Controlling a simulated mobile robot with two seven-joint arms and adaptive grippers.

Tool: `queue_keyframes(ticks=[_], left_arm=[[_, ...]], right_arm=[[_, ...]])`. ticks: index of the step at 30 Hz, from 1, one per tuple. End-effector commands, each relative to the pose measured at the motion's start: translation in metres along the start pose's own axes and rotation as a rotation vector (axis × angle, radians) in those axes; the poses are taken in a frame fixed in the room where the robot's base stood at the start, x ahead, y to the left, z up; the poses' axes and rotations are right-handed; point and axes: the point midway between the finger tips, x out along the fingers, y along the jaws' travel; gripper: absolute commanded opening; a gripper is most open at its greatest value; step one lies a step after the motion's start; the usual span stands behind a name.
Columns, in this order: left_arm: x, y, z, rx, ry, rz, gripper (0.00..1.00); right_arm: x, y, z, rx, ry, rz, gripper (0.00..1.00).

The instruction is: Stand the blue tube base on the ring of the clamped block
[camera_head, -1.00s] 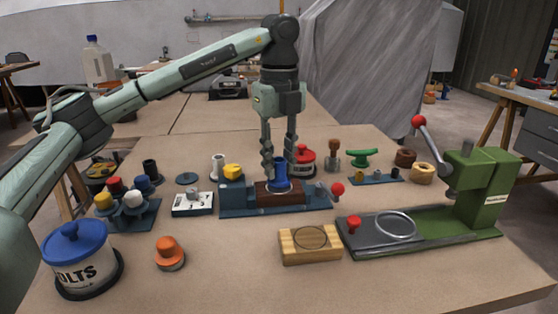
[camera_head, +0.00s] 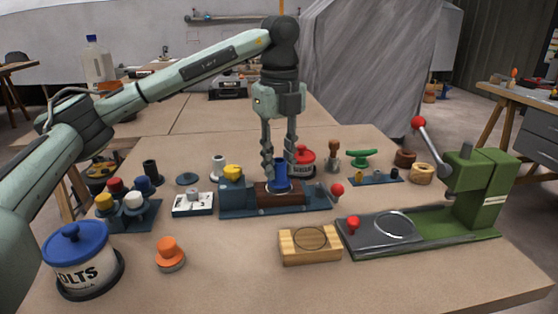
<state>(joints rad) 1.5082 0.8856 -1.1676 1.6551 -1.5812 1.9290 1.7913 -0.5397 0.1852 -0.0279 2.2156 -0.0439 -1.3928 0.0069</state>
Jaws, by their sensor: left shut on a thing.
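The blue tube base (camera_head: 280,177) stands upright over the dark brown clamped block (camera_head: 265,196), near the middle of the table. My left gripper (camera_head: 279,170) points straight down from above with a finger on each side of the tube, shut on it. The tube's flange is at the block's top, over the ring; whether it rests fully on the ring I cannot tell. The tube covers most of the ring. The block sits in a blue-grey vise (camera_head: 238,200) with a red-knobbed handle (camera_head: 337,190). My right gripper is out of view.
A wooden block with a dark circle (camera_head: 296,249) lies in front. A green press (camera_head: 483,190) is on the right. A bolts jar (camera_head: 82,271), an orange knob (camera_head: 170,254) and a peg stand (camera_head: 140,216) are left.

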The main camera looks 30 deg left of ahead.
Motion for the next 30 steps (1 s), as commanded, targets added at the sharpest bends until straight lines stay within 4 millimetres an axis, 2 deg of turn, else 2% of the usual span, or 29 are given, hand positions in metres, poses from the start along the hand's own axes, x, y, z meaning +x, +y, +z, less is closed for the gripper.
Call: queue_keyframes(ticks=[29,30], left_arm=[[0.013,0.0,0.0,0.0,-0.001,-0.001,0.0],[0.012,0.0,0.0,0.0,-0.001,-0.001,0.3]], right_arm=[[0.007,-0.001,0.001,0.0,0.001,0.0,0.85],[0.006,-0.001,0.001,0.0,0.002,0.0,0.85]])
